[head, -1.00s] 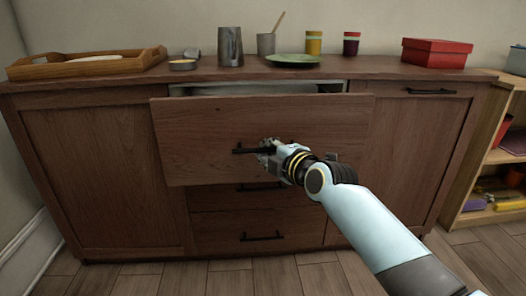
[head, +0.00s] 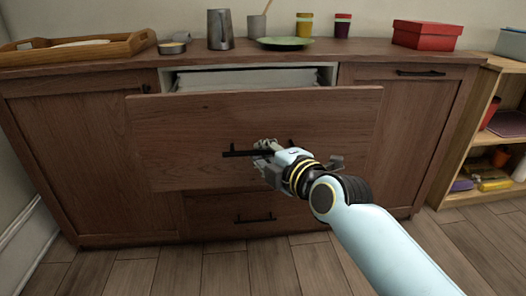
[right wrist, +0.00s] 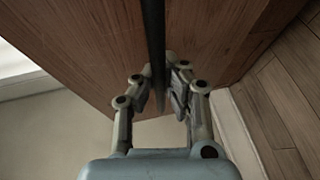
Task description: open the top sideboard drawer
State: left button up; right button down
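The top sideboard drawer (head: 190,130) is pulled out, and its pale inside (head: 245,79) shows behind the front. Its black bar handle (head: 238,154) is on the middle of the drawer front. My right gripper (head: 266,150) is at the handle. In the right wrist view, the dark handle bar (right wrist: 153,50) runs between the two fingers of my right gripper (right wrist: 160,92), which close in around it; the fingertips are near the bar on both sides. My left gripper is not in view.
The sideboard top holds a wooden tray (head: 75,60), a metal pitcher (head: 220,30), a green plate (head: 285,43) and a red box (head: 427,35). A lower drawer (head: 215,215) is shut. Open shelves (head: 480,130) stand at the right. The floor (head: 200,270) in front is clear.

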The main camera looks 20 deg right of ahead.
jog(key=c, duration=1.4)
grip_release()
jog(key=shift+r, duration=0.1)
jog(key=v, duration=1.2)
